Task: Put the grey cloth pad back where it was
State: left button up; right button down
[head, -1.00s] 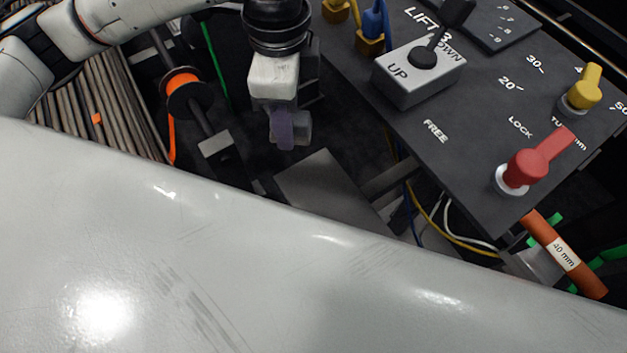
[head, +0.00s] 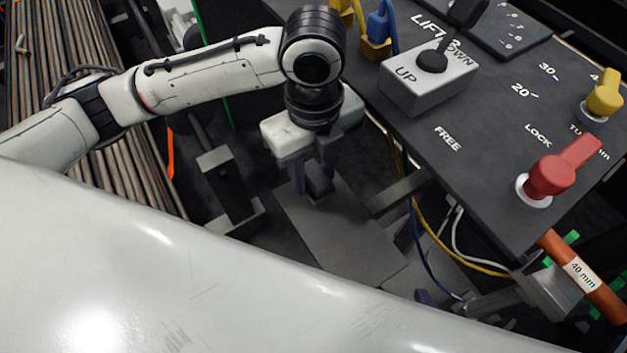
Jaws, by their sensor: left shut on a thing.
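My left gripper (head: 316,186) comes in from the left and points down, with dark purple fingers under a white body. It is shut on a small dark grey piece (head: 319,183), which looks like the grey cloth pad; the fingers partly hide it. It is above or at a flat grey plate (head: 340,235) beside the control panel; I cannot tell whether the pad touches the plate. Small purple tips low in the picture look like my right gripper (head: 428,298); most of it is hidden behind the large white surface in front.
The dark control panel (head: 480,165) fills the right, with a grey UP/DOWN lever box (head: 428,80), a red knob (head: 550,178) and a yellow knob (head: 603,98). An orange tube (head: 582,275) marked 40 mm is at lower right. Blue, yellow and white cables hang below the panel's edge.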

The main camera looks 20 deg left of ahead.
aim_at(313, 184)
pick_arm(q)
notch_tip(313, 184, down, 3)
jog(key=shift+a+r, duration=0.1)
jog(key=shift+f, duration=0.3)
jog(key=shift+f, duration=0.1)
jog(key=o, duration=1)
